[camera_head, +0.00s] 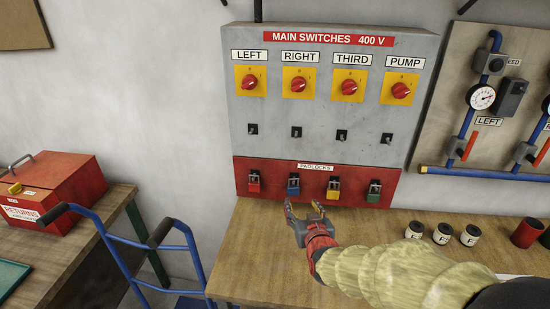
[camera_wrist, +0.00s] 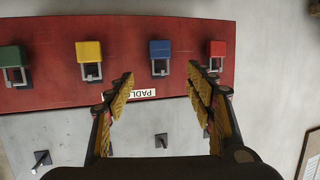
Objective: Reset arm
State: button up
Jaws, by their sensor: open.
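My gripper (camera_head: 304,212) is open and empty in front of the red padlock strip (camera_head: 246,166), at the height of the workbench's back edge. In the wrist view my gripper (camera_wrist: 168,82) shows both fingers spread, with nothing between them but the panel behind. The padlocks hang in a row: red (camera_head: 254,187), blue (camera_head: 293,190), yellow (camera_head: 333,194) and green (camera_head: 374,195). The wrist view shows them upside down, with the blue padlock (camera_wrist: 160,48) between the fingers' directions and the red padlock (camera_wrist: 217,48) beyond the right fingertip. I cannot see any contact.
The switch panel (camera_head: 225,110) carries red rotary switches on yellow plates. Below is a wooden workbench (camera_head: 240,270) with small labelled cylinders (camera_head: 442,233) to the right. A red returns box (camera_head: 60,190) and blue trolley frame (camera_head: 105,230) stand left. A gauge board (camera_head: 455,100) is right.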

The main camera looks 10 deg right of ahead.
jog(key=s+a+f+g+y, duration=0.1)
jog(key=s+a+f+g, duration=0.1)
jog(key=s+f+g, duration=0.8)
jog(key=s+d+r+t, duration=0.1)
jog(key=s+r, duration=1.6)
jog(key=s, duration=0.4)
jog(key=shift+d+n, duration=0.2)
jog(key=shift+n, duration=0.1)
jog(key=shift+w, duration=0.1)
jog(key=shift+c, duration=0.9)
